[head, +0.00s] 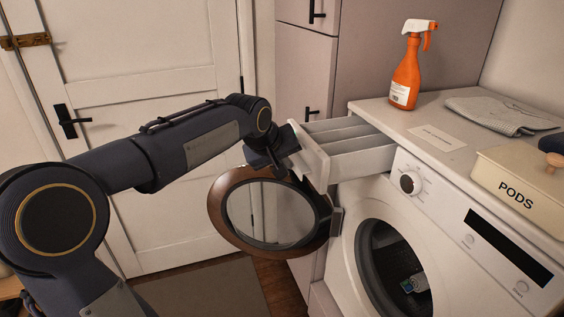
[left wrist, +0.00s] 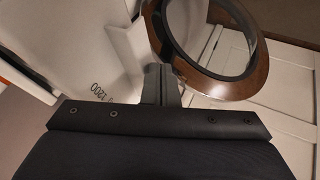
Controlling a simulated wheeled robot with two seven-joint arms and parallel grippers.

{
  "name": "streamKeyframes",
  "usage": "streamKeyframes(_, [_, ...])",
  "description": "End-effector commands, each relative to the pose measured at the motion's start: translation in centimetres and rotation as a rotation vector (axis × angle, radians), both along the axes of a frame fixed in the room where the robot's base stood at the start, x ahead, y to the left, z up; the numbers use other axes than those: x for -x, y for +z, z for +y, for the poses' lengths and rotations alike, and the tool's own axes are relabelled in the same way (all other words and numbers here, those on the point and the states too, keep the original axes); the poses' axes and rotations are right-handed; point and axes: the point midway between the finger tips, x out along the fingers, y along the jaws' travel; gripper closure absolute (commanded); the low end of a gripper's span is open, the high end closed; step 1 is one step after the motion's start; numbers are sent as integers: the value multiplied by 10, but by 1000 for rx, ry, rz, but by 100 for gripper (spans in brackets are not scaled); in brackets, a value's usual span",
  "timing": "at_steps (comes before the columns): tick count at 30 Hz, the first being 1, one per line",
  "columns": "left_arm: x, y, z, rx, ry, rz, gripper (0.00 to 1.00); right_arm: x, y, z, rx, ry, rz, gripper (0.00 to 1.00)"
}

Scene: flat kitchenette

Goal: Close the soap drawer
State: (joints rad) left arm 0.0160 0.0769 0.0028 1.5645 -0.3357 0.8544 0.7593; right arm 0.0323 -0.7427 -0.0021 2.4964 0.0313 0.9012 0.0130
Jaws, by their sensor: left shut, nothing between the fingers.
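The soap drawer (head: 345,148) is pulled well out of the upper left of the white washing machine (head: 345,238). Its open compartments face up, and its pale front panel (head: 312,158) stands clear of the machine. My left gripper (head: 280,152) is shut and empty at the outer side of that front panel. I cannot tell whether the fingers touch the drawer front. My right gripper is not in view.
The washer's round door (head: 222,207) with brown rim hangs open just below the drawer and gripper. An orange spray bottle (head: 406,75), folded cloth (head: 500,115) and "PODS" box (head: 520,185) stand on top. A tall cabinet (head: 305,65) rises behind.

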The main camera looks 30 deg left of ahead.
Motion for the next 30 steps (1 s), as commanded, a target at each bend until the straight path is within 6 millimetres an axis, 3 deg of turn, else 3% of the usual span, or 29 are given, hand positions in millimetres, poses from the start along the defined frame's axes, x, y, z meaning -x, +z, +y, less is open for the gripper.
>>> streamKeyframes(5, [-16, 2, -15, 0, -5, 1, 100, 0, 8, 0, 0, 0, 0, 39])
streamKeyframes(21, [-117, 3, -102, -1, -4, 2, 100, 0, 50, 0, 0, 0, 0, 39])
streamKeyframes(30, [-141, 1, -121, 0, -2, 0, 100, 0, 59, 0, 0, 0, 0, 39])
